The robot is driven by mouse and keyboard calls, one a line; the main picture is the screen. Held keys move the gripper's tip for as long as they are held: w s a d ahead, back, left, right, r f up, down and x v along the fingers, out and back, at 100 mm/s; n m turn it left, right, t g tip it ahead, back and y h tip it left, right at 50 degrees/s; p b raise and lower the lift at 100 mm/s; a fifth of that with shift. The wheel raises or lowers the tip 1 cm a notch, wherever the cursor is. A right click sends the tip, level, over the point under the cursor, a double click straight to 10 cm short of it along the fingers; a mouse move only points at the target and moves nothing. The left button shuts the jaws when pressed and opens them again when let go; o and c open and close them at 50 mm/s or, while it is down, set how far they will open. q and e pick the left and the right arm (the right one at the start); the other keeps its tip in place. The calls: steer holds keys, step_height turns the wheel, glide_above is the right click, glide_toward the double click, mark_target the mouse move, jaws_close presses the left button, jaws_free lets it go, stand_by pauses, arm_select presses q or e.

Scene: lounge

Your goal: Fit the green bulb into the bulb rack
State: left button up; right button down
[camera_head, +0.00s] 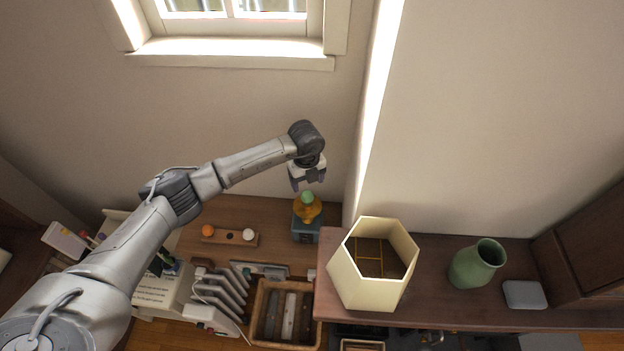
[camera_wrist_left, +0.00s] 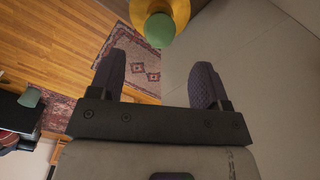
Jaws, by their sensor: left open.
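The green bulb (camera_head: 307,197) sits upright on top of an orange-yellow holder (camera_head: 308,212) with a teal base (camera_head: 306,233), at the right end of the wooden desk. In the left wrist view the green bulb (camera_wrist_left: 159,30) shows beyond the fingertips, with the yellow holder around it. My left gripper (camera_head: 309,183) is open and empty, just above the bulb, fingers pointing down. The bulb rack (camera_head: 218,241) is a small wooden bar on the desk, left of the holder. It bears an orange bulb (camera_head: 208,231) and a white bulb (camera_head: 248,234), with a gap between them. My right gripper is out of view.
A cream hexagonal container (camera_head: 372,290) and a green vase (camera_head: 477,263) stand on the raised cabinet to the right. A wooden tray (camera_head: 257,318) and a grey slatted rack (camera_head: 229,290) lie in front of the bulb rack. The wall rises close behind the desk.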

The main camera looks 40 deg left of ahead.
mark_target(307, 193)
arm_select(q)
steer(key=shift+f+b, duration=0.45)
steer(key=shift+f, duration=0.25)
step_height(307, 193, down, 4)
steer(key=b, duration=0.3)
steer(key=shift+r, duration=0.2)
steer(key=shift+f+b, duration=0.85)
steer(key=shift+f, duration=0.95)
steer(key=c, duration=0.9)
steer(key=shift+r, duration=0.1)
steer(key=shift+r, duration=0.15)
steer(key=shift+r+p, duration=0.65)
steer(key=shift+p, duration=0.05)
steer(key=shift+r+p, duration=1.45)
steer(key=shift+r, duration=0.3)
